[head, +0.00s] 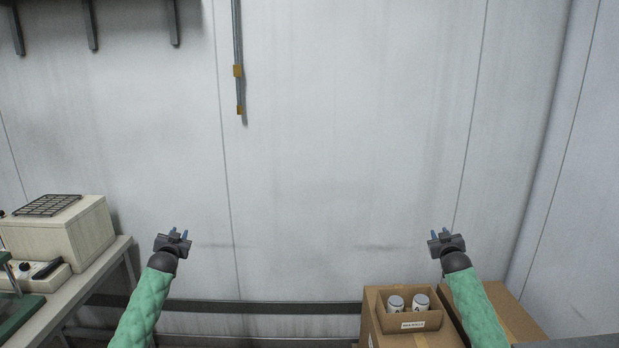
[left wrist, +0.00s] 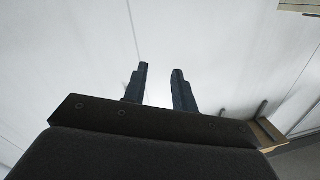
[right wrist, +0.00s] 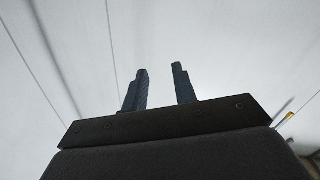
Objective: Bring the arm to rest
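My left gripper (head: 179,233) is raised in front of the pale wall, left of centre in the head view. Its two blue-grey fingers stand apart with nothing between them, as the left wrist view (left wrist: 159,88) shows. Neither gripper touches anything.
A bench (head: 72,298) at the left carries a cream machine with a dark grille (head: 62,238). At the lower right, cardboard boxes (head: 517,320) stand, with a small open carton (head: 431,322) holding two white-lidded jars. A low rail (head: 270,307) runs along the wall. The space between the arms is clear.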

